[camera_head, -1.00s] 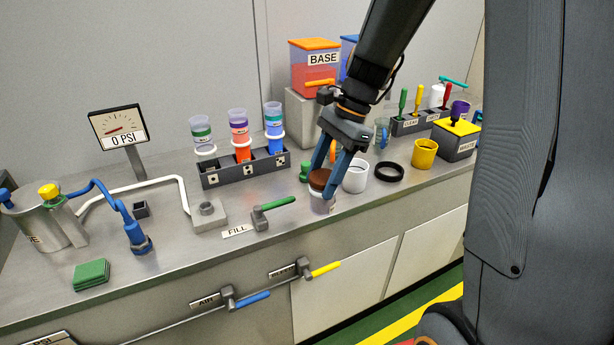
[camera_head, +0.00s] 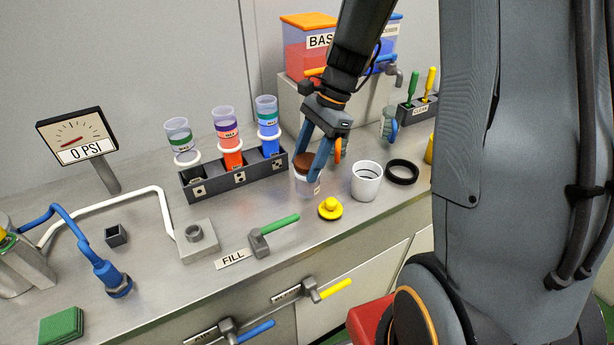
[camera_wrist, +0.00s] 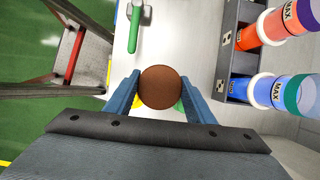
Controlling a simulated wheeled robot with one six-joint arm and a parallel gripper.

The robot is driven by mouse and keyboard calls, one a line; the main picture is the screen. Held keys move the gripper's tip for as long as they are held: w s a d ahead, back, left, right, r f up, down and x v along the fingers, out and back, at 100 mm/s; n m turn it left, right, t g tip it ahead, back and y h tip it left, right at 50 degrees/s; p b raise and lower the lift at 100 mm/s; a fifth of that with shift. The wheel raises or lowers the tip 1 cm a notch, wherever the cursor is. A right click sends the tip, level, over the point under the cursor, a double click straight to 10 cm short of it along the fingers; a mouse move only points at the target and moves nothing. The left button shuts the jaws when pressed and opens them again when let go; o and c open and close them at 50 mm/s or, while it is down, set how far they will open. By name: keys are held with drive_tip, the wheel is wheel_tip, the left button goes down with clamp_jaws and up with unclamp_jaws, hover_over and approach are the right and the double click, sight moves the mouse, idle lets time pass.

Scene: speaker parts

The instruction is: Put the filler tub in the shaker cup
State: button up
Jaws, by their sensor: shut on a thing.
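The filler tub (camera_head: 306,184), a clear tub with a brown top, is between the fingers of my gripper (camera_head: 309,161) in the head view. In the wrist view its round brown top (camera_wrist: 160,87) sits between the two blue fingertips of my gripper (camera_wrist: 160,92), which is shut on it. The tub looks upright; the head view does not clearly show how high it is above the bench. A white open cup (camera_head: 366,183), which looks like the shaker cup, stands upright to the right of the tub, apart from it.
A yellow knobbed piece (camera_head: 330,209) lies in front of the tub. A black ring (camera_head: 402,172) lies right of the white cup. A dark rack (camera_head: 236,178) with several tubes stands to the left. A green-handled lever (camera_head: 272,229) is at the front.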

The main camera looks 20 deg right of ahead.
drive_tip(key=shift+f+p, duration=0.35)
drive_tip(key=shift+f, duration=2.15)
drive_tip(key=shift+f, duration=0.15)
drive_tip(key=o, duration=1.2)
